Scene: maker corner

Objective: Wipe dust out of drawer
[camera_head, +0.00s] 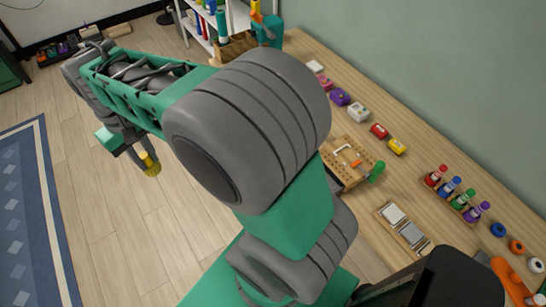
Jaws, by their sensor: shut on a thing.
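My gripper (134,148) is at the left, held out over the wooden floor and away from the bench. It is shut on a small yellow thing (150,164) with a dark band, which points down and to the right. The arm and the small size hide what kind of tool it is. I cannot make out a drawer or any dust in this view. My large grey and green arm links cover the middle of the picture and part of the bench front.
The wooden bench (425,172) runs along the right wall. On it are a pegboard block (337,171), a tray of grey and white blocks (389,228), a rack of coloured bottles (446,199) and an orange tool (510,281). Shelves stand at the back. The floor (110,210) at left is clear beside a blue rug (25,210).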

